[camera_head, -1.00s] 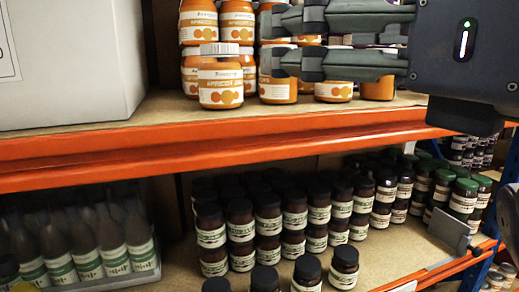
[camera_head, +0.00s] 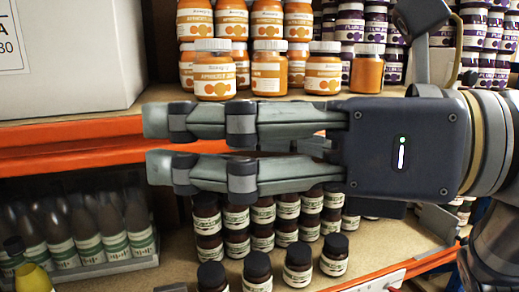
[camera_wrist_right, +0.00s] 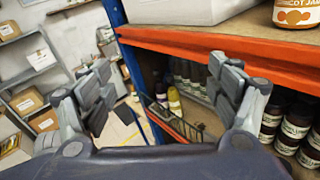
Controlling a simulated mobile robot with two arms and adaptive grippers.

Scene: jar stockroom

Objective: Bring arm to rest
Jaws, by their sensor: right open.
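My right gripper (camera_head: 150,147) comes in from the right in the head view, its fingers pointing left across the orange shelf beam (camera_head: 80,157). Its two fingers are apart with nothing between them. In the right wrist view the open fingers (camera_wrist_right: 160,95) stand either side of an empty gap, with the shelf beyond. Apricot jars (camera_head: 215,72) with white lids stand on the upper shelf behind the gripper. Dark jars with black lids (camera_head: 257,270) stand on the lower shelf below it, partly hidden by it. My left gripper is not in view.
A white box (camera_head: 70,60) stands at the upper left. Bottles (camera_head: 110,225) fill a clear tray at the lower left, near a yellow item (camera_head: 33,278). Purple-labelled jars (camera_head: 490,45) stand at the upper right. The wrist view shows a grey rack with cardboard boxes (camera_wrist_right: 28,101) and open floor.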

